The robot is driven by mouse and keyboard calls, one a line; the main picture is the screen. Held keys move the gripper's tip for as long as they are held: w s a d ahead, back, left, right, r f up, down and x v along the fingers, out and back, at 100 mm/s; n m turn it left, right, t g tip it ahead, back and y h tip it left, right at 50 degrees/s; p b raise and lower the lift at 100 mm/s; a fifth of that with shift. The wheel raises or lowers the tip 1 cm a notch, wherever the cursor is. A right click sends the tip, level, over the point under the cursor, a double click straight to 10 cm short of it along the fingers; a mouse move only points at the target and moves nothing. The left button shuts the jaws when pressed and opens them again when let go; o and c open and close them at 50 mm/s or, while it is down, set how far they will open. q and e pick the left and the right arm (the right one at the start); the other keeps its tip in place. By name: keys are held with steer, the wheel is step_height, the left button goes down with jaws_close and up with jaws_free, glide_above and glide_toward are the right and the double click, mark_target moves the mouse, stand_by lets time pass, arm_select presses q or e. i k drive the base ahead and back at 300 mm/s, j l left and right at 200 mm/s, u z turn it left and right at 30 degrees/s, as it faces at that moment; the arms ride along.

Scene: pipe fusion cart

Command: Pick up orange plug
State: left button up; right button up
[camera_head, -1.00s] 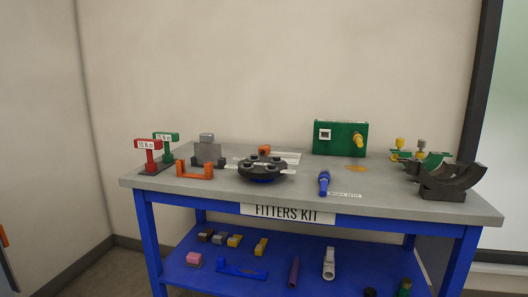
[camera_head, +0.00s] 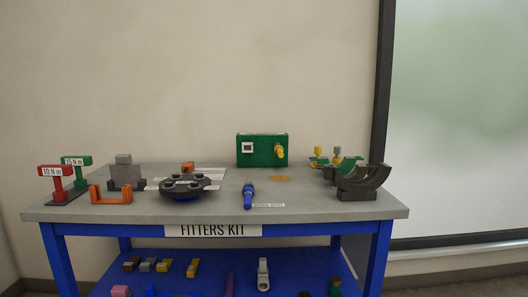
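A small orange block-like piece (camera_head: 187,167) stands at the back of the grey table top, behind the dark round fixture (camera_head: 185,186); it may be the orange plug, but it is too small to tell. A flat orange-yellow piece (camera_head: 279,178) lies on the table in front of the green box (camera_head: 262,150). An orange U-shaped bracket (camera_head: 111,194) stands near the front left edge. Neither of my grippers is in view.
The table (camera_head: 330,212) has blue legs and a lower shelf with several small parts. A blue tool (camera_head: 248,196) lies near the front middle. A dark curved cradle (camera_head: 362,182) stands at the right. Red (camera_head: 57,184) and green torque-labelled handles stand at the left.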

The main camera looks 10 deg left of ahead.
mark_target(189, 167)
steer(key=i+j, duration=0.2)
steer(key=j, duration=0.15)
steer(key=i+j, duration=0.2)
steer(key=j, duration=0.2)
steer(key=i+j+u, duration=0.1)
steer(key=j, duration=0.25)
steer(key=i+j, duration=0.3)
